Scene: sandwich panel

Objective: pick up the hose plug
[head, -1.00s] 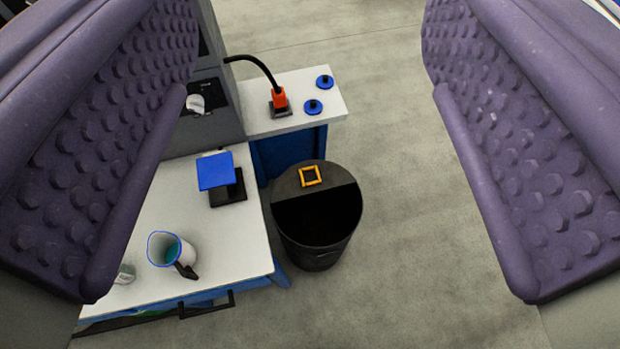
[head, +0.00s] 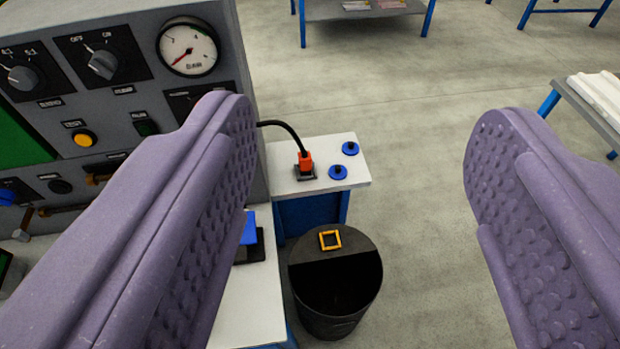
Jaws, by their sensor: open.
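The hose plug (head: 305,160) is an orange-red block with a black hose curving up and left from it to the grey panel. It stands upright in a dark square socket (head: 306,173) on a small white-topped stand (head: 280,182). My gripper (head: 362,130) is open and empty, its two purple padded fingers spread wide on either side of the picture. The plug shows between the fingers, farther off and nearer the left finger.
Two blue round knobs (head: 338,172) sit right of the plug. A black bin (head: 336,290) with a yellow square frame (head: 330,240) stands in front. The grey control panel (head: 200,90) rises at left. Floor at right is clear up to a grey table (head: 590,106).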

